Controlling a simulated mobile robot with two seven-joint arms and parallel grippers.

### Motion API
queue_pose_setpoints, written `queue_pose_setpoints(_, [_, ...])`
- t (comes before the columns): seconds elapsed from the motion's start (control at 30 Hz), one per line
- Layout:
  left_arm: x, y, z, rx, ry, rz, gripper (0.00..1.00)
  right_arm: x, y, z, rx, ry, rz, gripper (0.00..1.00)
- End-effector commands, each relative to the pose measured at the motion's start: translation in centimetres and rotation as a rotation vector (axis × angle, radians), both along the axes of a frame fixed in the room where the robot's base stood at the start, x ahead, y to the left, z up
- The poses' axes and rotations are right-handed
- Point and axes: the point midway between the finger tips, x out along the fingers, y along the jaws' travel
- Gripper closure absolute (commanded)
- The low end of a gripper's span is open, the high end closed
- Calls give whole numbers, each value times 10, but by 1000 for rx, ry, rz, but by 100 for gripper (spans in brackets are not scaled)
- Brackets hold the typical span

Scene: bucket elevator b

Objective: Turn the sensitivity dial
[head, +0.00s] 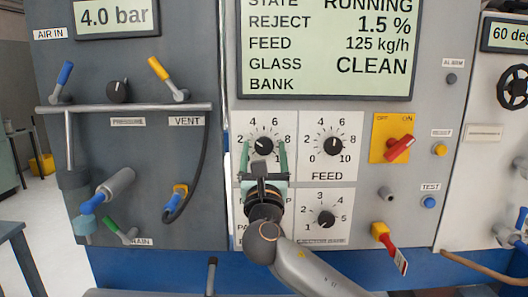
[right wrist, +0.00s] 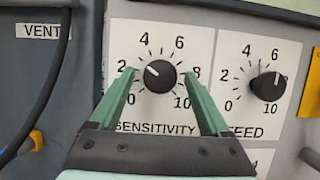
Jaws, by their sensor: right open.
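The sensitivity dial is a round black knob (right wrist: 160,76) on a white plate marked 0 to 10, labelled SENSITIVITY. Its white pointer line aims up and left, between 2 and 4. In the head view the dial (head: 263,146) is at the upper left of the group of dials, just above my right gripper (head: 264,150). My right gripper also shows in the right wrist view (right wrist: 163,78). Its green fingers are open, one on each side of the dial, with visible gaps to the knob. I cannot tell how far the fingertips are from the panel. My left gripper is not in view.
The FEED dial (head: 333,146) is close on the right, and a third dial (head: 325,219) is below it. A red switch on a yellow plate (head: 391,138) is further right. A display (head: 330,45) is above. On the left are a handrail (head: 125,107) and a black hose (head: 205,150).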

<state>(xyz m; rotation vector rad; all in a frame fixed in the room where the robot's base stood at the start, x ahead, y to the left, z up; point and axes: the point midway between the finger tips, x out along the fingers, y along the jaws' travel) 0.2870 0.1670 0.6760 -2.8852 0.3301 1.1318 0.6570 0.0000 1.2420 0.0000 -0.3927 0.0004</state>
Motion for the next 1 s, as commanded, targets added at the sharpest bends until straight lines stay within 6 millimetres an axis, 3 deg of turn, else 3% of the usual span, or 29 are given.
queue_pose_setpoints(0.13, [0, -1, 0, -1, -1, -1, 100, 0, 0, 0, 0, 0, 0, 19])
queue_pose_setpoints(0.83, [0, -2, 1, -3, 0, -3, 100, 0, 0, 0, 0, 0, 0, 98])
queue_pose_setpoints(1.0, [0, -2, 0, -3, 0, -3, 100, 0, 0, -1, 3, 1, 0, 100])
